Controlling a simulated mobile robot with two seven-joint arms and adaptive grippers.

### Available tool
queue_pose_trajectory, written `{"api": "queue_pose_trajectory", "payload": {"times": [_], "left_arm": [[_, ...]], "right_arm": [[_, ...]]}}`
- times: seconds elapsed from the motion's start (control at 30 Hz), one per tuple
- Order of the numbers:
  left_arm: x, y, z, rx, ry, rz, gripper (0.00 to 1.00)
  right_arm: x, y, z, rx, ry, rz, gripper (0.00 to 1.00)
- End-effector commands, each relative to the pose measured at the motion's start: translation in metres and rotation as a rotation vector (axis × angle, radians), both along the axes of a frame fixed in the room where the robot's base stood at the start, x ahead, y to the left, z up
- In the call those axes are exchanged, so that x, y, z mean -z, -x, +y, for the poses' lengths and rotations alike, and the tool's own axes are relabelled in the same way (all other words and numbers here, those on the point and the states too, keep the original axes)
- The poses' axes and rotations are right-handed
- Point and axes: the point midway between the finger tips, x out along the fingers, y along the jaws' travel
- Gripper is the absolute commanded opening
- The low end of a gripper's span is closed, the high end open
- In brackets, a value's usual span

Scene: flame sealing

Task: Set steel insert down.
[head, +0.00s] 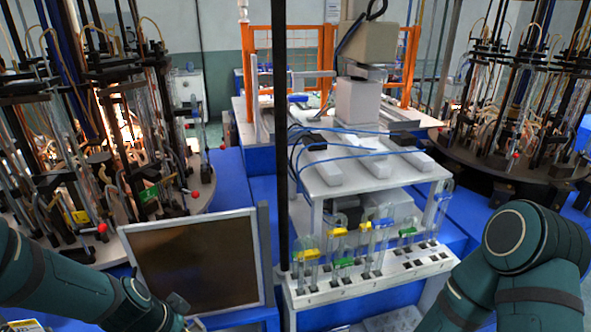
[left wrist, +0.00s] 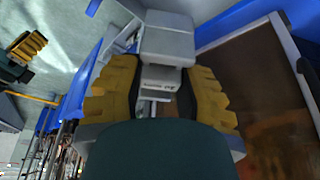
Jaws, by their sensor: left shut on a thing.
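In the left wrist view my left gripper (left wrist: 163,75) has its two ridged yellow fingers either side of a grey block, the steel insert (left wrist: 166,38). It is shut on this insert, whose lower part is partly hidden by the fingers and my wrist. I cannot tell whether the insert touches anything below. In the head view my left arm comes in from the lower left, and its hand is cut off at the bottom edge beside the monitor. A ridged yellow gripper, apparently my right one (left wrist: 28,48), shows at the left of the wrist view; its opening is unclear.
A dark-screened monitor (head: 193,262) stands close to my left arm. A white rack (head: 370,283) holds several glass tubes with coloured clips. A black post (head: 280,150) rises left of it. Glassware carousels with tubing (head: 85,130) (head: 515,105) stand at both sides.

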Motion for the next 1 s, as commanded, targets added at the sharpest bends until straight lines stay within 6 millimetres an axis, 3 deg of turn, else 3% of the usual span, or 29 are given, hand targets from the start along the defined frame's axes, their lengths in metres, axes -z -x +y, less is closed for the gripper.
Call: {"api": "queue_pose_trajectory", "payload": {"times": [0.2, 0.5, 0.7, 1.0], "left_arm": [[0.017, -0.021, -0.027, -0.199, -0.002, 0.002, 0.00], [0.043, -0.036, -0.061, -0.530, -0.002, 0.002, 0.00], [0.049, -0.038, -0.068, -0.627, 0.000, 0.000, 0.00], [0.049, -0.038, -0.069, -0.629, -0.002, -0.002, 0.00]], "right_arm": [[0.000, 0.000, 0.000, 0.000, 0.000, 0.000, 0.47], [0.000, 0.000, 0.000, 0.000, 0.000, 0.000, 0.47], [0.000, 0.000, 0.000, 0.000, 0.000, 0.000, 0.47], [0.000, 0.000, 0.000, 0.000, 0.000, 0.000, 0.47]]}}
